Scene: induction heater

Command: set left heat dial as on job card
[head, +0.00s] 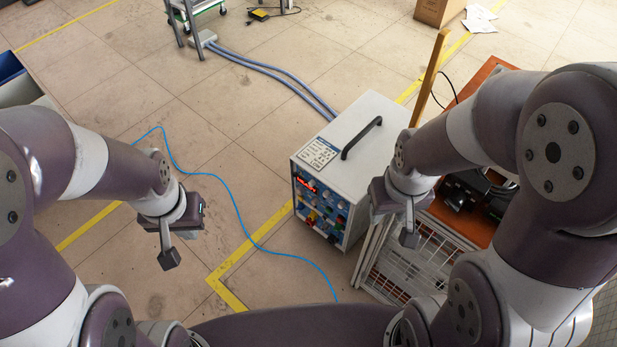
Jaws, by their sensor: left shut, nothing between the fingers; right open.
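The induction heater (375,125) is a white box with a black top handle, standing on the floor right of centre. Its blue front panel (318,208) carries a red lit display and several small coloured knobs. The left heat dial cannot be told apart from the other knobs at this size. The job card (320,153) lies on the heater's top near the front edge; its print is too small to read. My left gripper (169,258) is shut and empty, left of the heater and well apart from the panel. My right gripper (409,238) is open, just right of the heater.
A wooden-topped bench (462,222) with a white wire rack (420,265) stands to the right, close to my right arm. A blue cable (236,205) crosses the floor between my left gripper and the heater. Grey hoses (275,72) run behind. The floor before the panel is mostly free.

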